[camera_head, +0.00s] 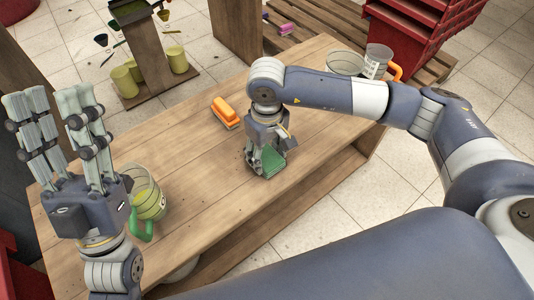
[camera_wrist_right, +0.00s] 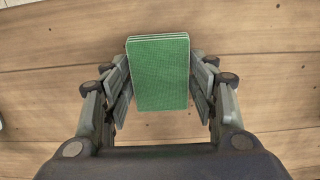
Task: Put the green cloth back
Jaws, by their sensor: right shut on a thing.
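The green cloth (camera_head: 272,160) is a small folded rectangle at my right gripper (camera_head: 266,166), over the middle of the wooden table (camera_head: 190,190). In the right wrist view the cloth (camera_wrist_right: 158,75) sits between the two fingers of my right gripper (camera_wrist_right: 160,90), which are shut on it. I cannot tell whether the cloth touches the tabletop. My left gripper (camera_head: 58,125) is raised at the left with its fingers pointing up, spread and empty, apart from the cloth.
An orange-handled brush (camera_head: 226,112) lies behind my right gripper. A clear jug with a green handle (camera_head: 148,200) stands near my left gripper. Clear jugs (camera_head: 378,60) stand at the table's far right end. Red crates (camera_head: 420,40) are stacked beyond. The table's middle is mostly clear.

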